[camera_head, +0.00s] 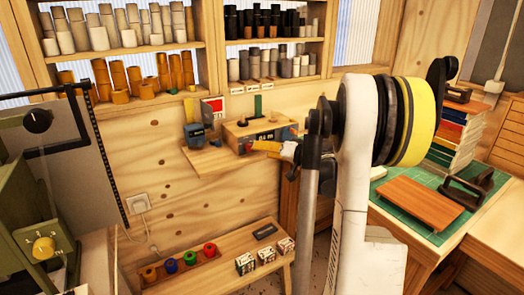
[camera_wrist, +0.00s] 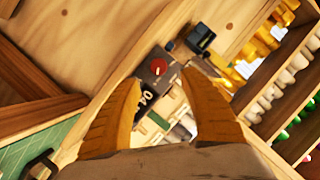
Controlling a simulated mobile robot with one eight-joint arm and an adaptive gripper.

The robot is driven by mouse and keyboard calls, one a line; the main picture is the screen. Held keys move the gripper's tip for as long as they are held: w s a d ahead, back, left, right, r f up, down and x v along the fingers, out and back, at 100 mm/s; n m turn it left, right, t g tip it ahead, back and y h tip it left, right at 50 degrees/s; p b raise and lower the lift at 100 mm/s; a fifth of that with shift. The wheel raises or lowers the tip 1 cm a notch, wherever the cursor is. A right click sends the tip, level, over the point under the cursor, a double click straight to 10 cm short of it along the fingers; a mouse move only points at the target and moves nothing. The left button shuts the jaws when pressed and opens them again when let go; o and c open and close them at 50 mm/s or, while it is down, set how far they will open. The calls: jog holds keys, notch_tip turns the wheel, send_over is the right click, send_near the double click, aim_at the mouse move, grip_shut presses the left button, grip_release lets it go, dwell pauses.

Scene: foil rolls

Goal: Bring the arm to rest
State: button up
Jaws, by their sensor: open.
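My gripper (camera_wrist: 160,82) is open in the wrist view, its two orange fingers spread apart with nothing held between them. Beyond the fingers is a grey box with a red knob (camera_wrist: 158,67). In the head view my gripper (camera_head: 272,148) shows as a small orange shape in front of the small wall shelf, partly hidden by my arm. My raised arm, with white, black and yellow parts, fills the middle right of the head view. I cannot tell from the head view how far the fingers are from the shelf.
Foil rolls (camera_head: 180,70) stand on shelves above. A low bench (camera_head: 190,275) holds coloured rolls and small boxes. At right, a green mat (camera_head: 400,199) bears a wooden board (camera_head: 419,204).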

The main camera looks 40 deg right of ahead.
dwell(0.4)
jog(key=s+a+r+n+g+y, duration=0.1)
jog(key=s+a+n+g, duration=0.15)
jog(key=a, duration=1.15)
jog(key=s+a+r+n+g+y, duration=0.1)
jog(key=a+g, duration=0.2)
jog(key=a, duration=1.1)
jog(key=s+a+f+n+g+h, duration=0.1)
jog(key=s+a+f+n, duration=0.1)
jog(key=s+a, duration=0.4)
jog(key=s+a+f+n+g+h, duration=0.1)
jog(key=s+a+f+n, duration=0.1)
jog(key=s+a, duration=0.5)
jog(key=s+f, duration=0.1)
jog(key=s, duration=0.5)
jog(key=shift+h, duration=0.3)
